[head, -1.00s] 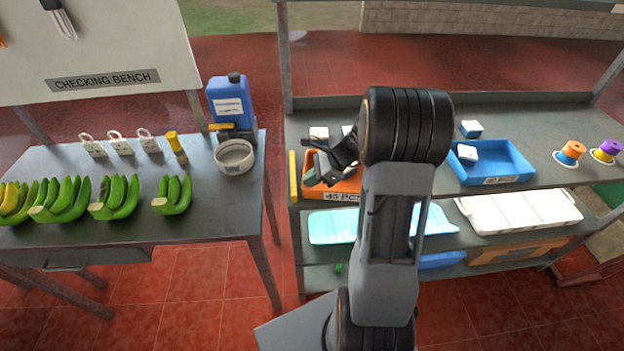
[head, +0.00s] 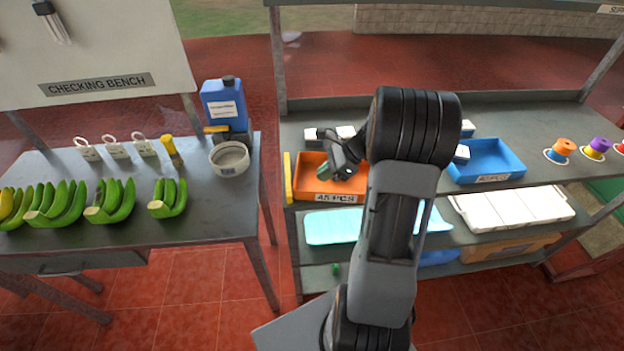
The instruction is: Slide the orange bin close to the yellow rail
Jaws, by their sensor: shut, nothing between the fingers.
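The orange bin (head: 312,186) sits on the top shelf of the rack, with a "45 PCS" label on its front wall. The yellow rail (head: 288,178) stands upright along the shelf's left end, just left of the bin, with only a narrow gap or none; I cannot tell if they touch. My gripper (head: 333,171) is shut and empty. It is over the inside of the orange bin, toward its right side. My arm hides the bin's right end.
A blue bin (head: 516,168) stands right of my arm on the same shelf (head: 560,185). Small white boxes (head: 346,132) lie behind the orange bin. Coloured spools (head: 563,150) stand at the right. The checking bench (head: 200,215) with bananas is at the left.

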